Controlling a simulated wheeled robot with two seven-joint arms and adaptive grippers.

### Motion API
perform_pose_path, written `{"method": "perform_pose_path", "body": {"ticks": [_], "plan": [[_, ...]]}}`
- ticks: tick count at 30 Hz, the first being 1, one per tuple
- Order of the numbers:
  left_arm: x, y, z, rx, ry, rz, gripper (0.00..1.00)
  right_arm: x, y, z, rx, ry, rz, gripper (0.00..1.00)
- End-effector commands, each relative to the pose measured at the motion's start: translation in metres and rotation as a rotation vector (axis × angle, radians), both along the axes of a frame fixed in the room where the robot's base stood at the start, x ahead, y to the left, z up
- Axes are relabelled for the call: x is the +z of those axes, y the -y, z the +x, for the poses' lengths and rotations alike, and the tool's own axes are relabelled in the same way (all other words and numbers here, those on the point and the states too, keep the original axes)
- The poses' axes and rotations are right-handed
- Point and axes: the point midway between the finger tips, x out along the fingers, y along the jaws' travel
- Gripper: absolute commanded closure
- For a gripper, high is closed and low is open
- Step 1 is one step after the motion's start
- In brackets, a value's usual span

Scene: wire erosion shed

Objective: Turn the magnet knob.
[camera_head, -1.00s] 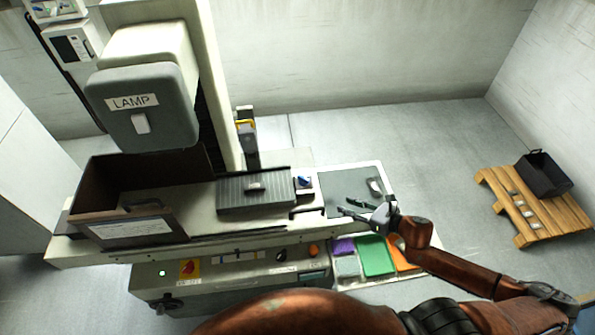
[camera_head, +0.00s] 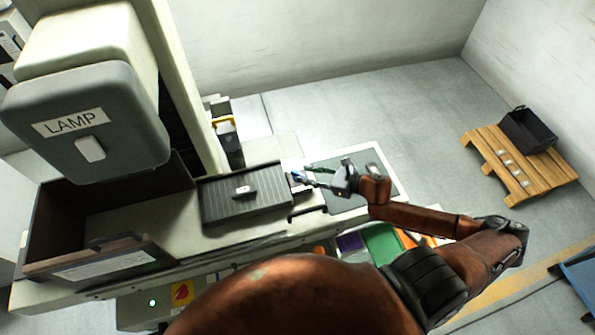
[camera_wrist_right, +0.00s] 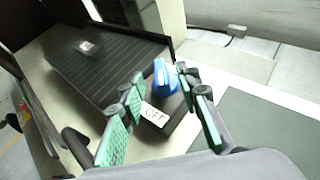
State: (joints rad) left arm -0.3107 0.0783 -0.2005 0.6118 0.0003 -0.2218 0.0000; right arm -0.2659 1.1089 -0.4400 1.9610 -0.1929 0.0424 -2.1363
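The magnet knob is blue and sits on a small dark block at the right end of the grey ribbed plate (camera_head: 246,195). In the wrist view the blue knob (camera_wrist_right: 165,78) shows between the fingertips, above a white label reading OFF (camera_wrist_right: 154,115). My right gripper (camera_head: 308,174) is open, with its fingertips at the block from the right. In the wrist view its green-padded fingers (camera_wrist_right: 160,84) stand on either side of the knob; I cannot tell whether they touch it. In the head view the fingers partly hide the knob. My left gripper is not in view.
The grey LAMP housing (camera_head: 85,125) and an open brown bin (camera_head: 55,225) stand at the left. A dark mat (camera_head: 345,198) lies right of the block under my gripper. A wooden pallet (camera_head: 545,175) with a black crate (camera_head: 528,130) is on the floor at right.

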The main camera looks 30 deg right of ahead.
Motion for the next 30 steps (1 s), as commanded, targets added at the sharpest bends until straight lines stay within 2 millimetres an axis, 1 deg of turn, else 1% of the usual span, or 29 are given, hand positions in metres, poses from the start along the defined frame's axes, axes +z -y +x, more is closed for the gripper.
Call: {"method": "perform_pose_path", "body": {"ticks": [1, 5, 9, 12, 15, 20, 27, 30], "plan": [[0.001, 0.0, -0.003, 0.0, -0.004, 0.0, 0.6, -0.001, -0.004, 0.007, -0.001, 0.003, 0.0, 0.7], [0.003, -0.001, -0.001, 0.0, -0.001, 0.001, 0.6, -0.009, -0.012, 0.02, -0.002, 0.002, 0.0, 0.7], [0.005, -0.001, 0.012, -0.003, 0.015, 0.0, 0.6, -0.014, -0.017, 0.03, -0.003, 0.001, -0.001, 0.7], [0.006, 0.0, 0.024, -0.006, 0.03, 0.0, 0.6, -0.017, -0.019, 0.033, -0.004, -0.001, -0.001, 0.7], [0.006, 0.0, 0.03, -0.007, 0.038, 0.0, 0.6, -0.018, -0.019, 0.033, -0.004, -0.002, -0.001, 0.7], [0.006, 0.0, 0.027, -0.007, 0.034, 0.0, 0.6, -0.018, -0.019, 0.033, -0.004, -0.002, -0.001, 0.7], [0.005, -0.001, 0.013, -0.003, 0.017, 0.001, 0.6, -0.017, -0.019, 0.033, -0.004, -0.002, -0.001, 0.85], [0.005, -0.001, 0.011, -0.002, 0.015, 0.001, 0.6, -0.017, -0.019, 0.033, -0.004, -0.002, -0.001, 0.92]]}}
